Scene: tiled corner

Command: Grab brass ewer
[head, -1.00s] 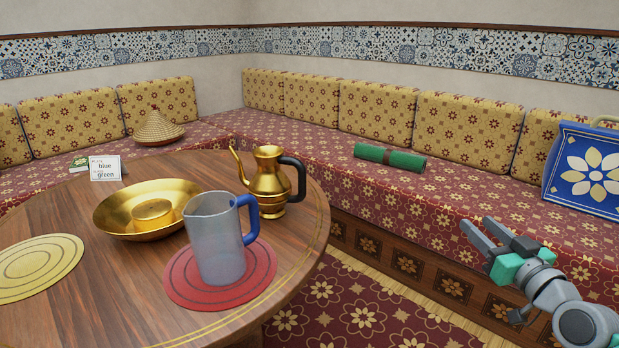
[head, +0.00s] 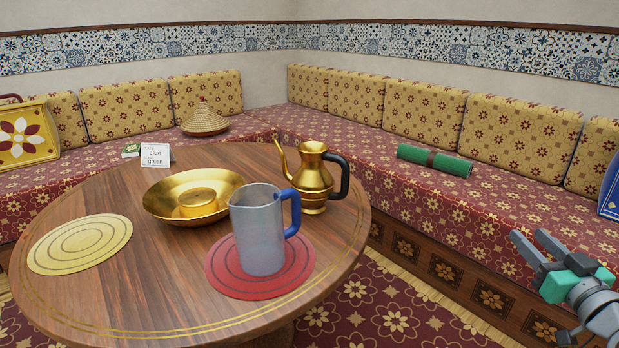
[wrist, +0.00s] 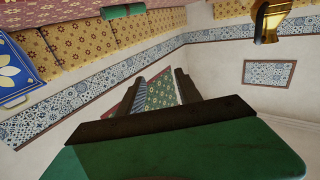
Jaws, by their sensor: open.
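My gripper (head: 528,240) is at the right of the head view, open and empty, well apart from the ewer and off the table's right side. In the wrist view my gripper's dark fingers (wrist: 160,95) show with a gap between them and nothing held.
A yellow mat (head: 80,244) lies bare. A cushioned bench (head: 450,200) runs behind, holding a green roll (head: 455,165).

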